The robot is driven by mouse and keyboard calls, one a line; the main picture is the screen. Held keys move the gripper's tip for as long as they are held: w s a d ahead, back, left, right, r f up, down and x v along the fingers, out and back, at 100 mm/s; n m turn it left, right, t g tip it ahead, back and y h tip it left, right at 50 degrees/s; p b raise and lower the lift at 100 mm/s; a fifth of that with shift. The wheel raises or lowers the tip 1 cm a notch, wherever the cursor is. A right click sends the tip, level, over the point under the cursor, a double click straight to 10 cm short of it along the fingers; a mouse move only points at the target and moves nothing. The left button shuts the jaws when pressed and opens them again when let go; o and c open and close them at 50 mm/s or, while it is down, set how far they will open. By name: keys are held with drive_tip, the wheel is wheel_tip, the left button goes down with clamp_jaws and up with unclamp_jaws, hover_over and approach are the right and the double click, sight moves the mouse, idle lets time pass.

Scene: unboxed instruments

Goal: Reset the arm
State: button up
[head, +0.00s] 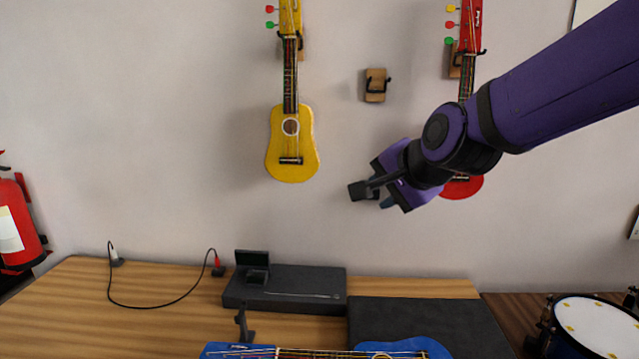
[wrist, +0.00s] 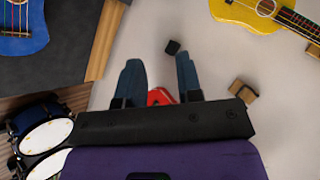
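My purple arm reaches in from the right in the head view. My gripper (head: 374,194) is in the air before the wall, in front of the red guitar and to the right of the yellow guitar's body. In the wrist view my gripper (wrist: 158,82) has its two dark fingers spread apart. Nothing is held between them. A bit of the red guitar (wrist: 160,97) shows behind the fingers. In the head view the arm hides part of the red guitar (head: 462,188).
A yellow guitar (head: 291,150) hangs on the wall, with an empty wooden hook (head: 375,86) to its right. On the table (head: 60,305) are a blue guitar (head: 405,346), a black device (head: 300,285) and a cable (head: 160,305). A drum (head: 595,325) stands at right, a fire extinguisher (head: 18,225) at left.

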drive_tip(key=s+d+n+g+h, duration=0.4)
drive_tip(key=s+d+n, duration=0.5)
drive_tip(key=s+d, duration=1)
drive_tip(key=shift+s+d+r, duration=0.25)
drive_tip(key=shift+s+r, duration=0.15)
drive_tip(key=shift+s, duration=1.1)
